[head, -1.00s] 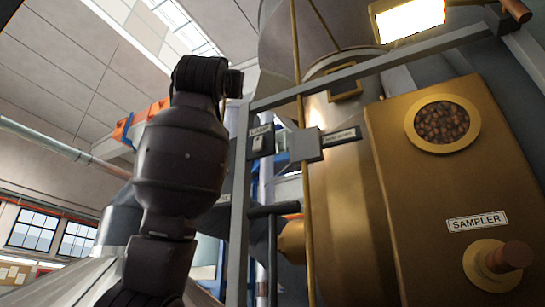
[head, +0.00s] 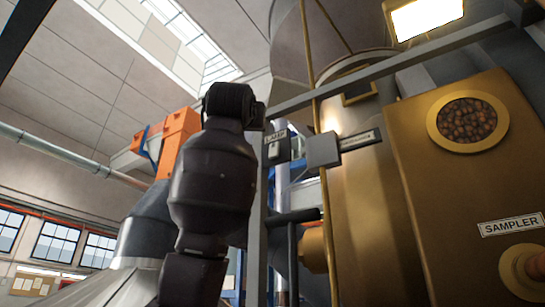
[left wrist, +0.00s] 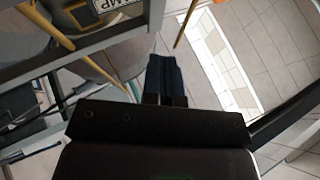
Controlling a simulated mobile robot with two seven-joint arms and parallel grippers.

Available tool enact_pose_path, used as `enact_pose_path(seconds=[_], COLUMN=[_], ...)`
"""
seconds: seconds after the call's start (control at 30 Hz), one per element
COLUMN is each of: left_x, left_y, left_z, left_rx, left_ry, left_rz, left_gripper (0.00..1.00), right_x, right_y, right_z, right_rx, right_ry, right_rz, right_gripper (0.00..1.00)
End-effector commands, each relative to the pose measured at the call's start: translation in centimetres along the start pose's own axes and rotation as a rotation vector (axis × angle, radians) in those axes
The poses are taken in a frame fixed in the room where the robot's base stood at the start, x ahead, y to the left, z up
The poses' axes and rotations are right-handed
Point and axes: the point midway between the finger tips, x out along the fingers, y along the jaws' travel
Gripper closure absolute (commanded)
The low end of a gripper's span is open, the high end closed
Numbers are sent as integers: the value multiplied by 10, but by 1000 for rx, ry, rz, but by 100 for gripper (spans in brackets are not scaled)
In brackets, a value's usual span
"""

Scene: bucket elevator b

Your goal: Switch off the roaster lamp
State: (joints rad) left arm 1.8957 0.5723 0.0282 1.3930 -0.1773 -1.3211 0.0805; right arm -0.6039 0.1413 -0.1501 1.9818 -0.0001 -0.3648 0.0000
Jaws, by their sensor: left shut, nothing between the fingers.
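The roaster lamp (head: 425,17) glows bright at the top right of the head view. A small switch plate labelled LAMP (head: 277,150) sits on a grey post, left of a grey box. Part of a label reading "MP" (left wrist: 110,4) shows at the top of the left wrist view. My left gripper (left wrist: 163,62) is shut and empty, below and to the right of that label, with a gap between them. In the head view my dark left arm stands just left of the LAMP plate, and its fingers are hidden. My right gripper is not in view.
A brass roaster front (head: 440,190) with a bean window and a SAMPLER label fills the right. A grey frame bar (head: 400,62) and a thin brass rod (head: 318,100) run near the switch. A dark bar (head: 293,218) juts out below it.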

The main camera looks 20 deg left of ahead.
Motion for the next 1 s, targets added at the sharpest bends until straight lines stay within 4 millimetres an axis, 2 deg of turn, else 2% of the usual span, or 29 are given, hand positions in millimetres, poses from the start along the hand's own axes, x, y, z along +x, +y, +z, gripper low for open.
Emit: enact_pose_path(seconds=[0.33, 0.53, 0.7, 1.0], left_x=[31, 45, 51, 53], left_y=[22, 32, 37, 39], left_z=[21, 32, 37, 39], left_rx=[2, 1, 0, 0], left_ry=[-3, -3, -1, 1], left_rz=[2, 1, 1, 1], left_gripper=[100, 100, 100, 100], right_x=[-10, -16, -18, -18], right_y=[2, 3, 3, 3], right_z=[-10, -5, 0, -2], right_rx=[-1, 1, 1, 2], right_ry=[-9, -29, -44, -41], right_rz=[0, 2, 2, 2], right_gripper=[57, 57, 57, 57])
